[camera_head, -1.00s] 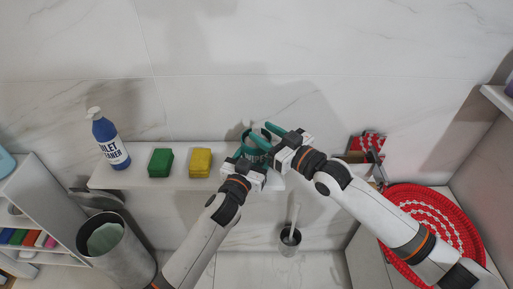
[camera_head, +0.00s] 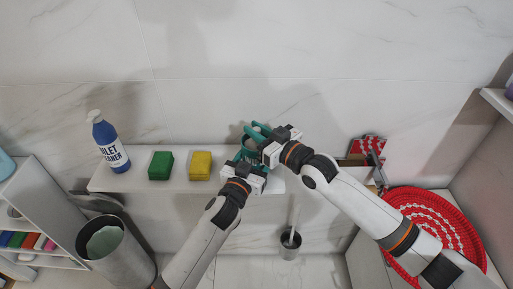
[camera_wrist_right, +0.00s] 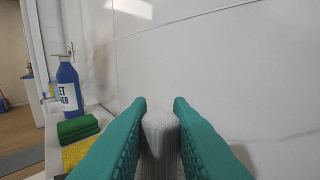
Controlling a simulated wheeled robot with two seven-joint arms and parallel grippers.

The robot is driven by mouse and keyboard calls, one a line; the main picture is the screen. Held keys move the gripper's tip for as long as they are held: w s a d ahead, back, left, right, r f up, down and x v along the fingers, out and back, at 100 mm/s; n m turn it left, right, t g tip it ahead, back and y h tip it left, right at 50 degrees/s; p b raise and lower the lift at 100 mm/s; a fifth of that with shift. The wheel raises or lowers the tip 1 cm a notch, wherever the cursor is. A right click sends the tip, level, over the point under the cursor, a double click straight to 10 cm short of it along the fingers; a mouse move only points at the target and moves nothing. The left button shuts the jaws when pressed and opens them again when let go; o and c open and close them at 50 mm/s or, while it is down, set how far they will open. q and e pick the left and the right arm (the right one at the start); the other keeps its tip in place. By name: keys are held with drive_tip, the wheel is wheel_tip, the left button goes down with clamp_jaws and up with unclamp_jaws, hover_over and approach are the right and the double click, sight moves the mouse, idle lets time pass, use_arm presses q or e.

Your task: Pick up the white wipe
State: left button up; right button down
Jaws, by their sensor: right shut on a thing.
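The white wipe (camera_wrist_right: 160,140) shows in the right wrist view as a pale, ribbed piece between the two teal fingers. My right gripper (camera_wrist_right: 160,108) is shut on it. In the head view the right gripper (camera_head: 254,131) is above the right part of the shelf, close to the wall. My left gripper (camera_head: 241,156) is just below it in the picture, at the dark wipes container, which is mostly hidden behind both grippers. I cannot tell whether the left fingers are shut on the container.
The white shelf (camera_head: 137,180) holds a blue toilet cleaner bottle (camera_head: 110,146), a green sponge stack (camera_head: 160,165) and a yellow one (camera_head: 200,165). A bin (camera_head: 108,243) stands lower left, a brush holder (camera_head: 289,245) below. A red woven basket (camera_head: 462,232) is at right.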

wheel_tip(320, 180, up, 18)
idle(0.5)
use_arm(q)
drive_tip(key=o, duration=1.1)
